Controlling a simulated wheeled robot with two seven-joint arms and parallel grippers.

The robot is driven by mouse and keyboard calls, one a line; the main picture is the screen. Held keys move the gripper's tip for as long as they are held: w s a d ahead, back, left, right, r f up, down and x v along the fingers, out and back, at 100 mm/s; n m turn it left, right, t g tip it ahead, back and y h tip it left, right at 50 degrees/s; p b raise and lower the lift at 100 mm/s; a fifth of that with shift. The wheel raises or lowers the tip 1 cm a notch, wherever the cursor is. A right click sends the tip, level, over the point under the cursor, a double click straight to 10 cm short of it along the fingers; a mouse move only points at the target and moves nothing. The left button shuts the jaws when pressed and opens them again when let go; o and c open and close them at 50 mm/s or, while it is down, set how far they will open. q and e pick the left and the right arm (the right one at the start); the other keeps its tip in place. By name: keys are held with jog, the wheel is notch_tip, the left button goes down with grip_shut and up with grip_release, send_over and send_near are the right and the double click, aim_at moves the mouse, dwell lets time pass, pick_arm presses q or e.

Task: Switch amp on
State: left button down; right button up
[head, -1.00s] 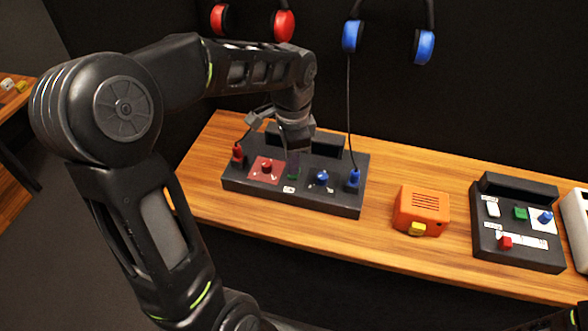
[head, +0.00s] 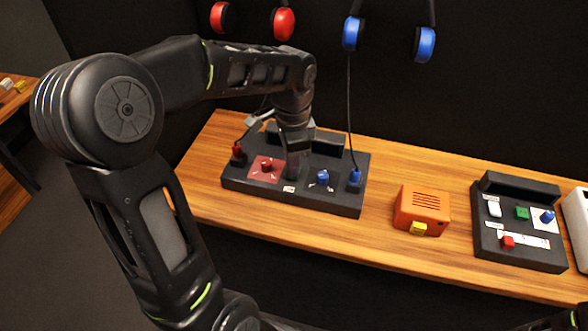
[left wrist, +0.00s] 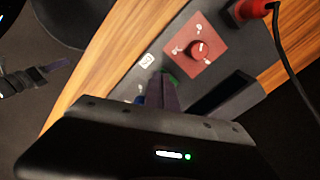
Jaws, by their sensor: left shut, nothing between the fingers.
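A black panel (head: 335,200) on the wooden bench carries a red knob (head: 266,166) on a red plate, a blue knob (head: 322,178), and a red plug (head: 237,152) and blue plug (head: 355,177) at its ends. My left gripper (head: 292,174) is shut and empty, pointing down at the panel between the knobs. In the left wrist view a green switch (left wrist: 171,79) peeks out right at the fingertips; whether they touch it I cannot tell. In the head view the gripper hides this switch. The red knob (left wrist: 200,49) also shows in the wrist view.
An orange box (head: 421,207) with a yellow button stands right of the panel. Another black panel (head: 518,248) with several coloured controls is farther right. Red headphones (head: 284,24) and blue headphones (head: 424,44) hang above, with a cable near the arm.

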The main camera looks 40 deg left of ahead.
pick_arm(q)
jog(key=shift+f+b, duration=0.35)
jog(key=shift+f, duration=0.15)
jog(key=shift+r, duration=0.1)
notch_tip(320, 180, up, 7)
jog(key=p, duration=0.6)
dwell(0.7)
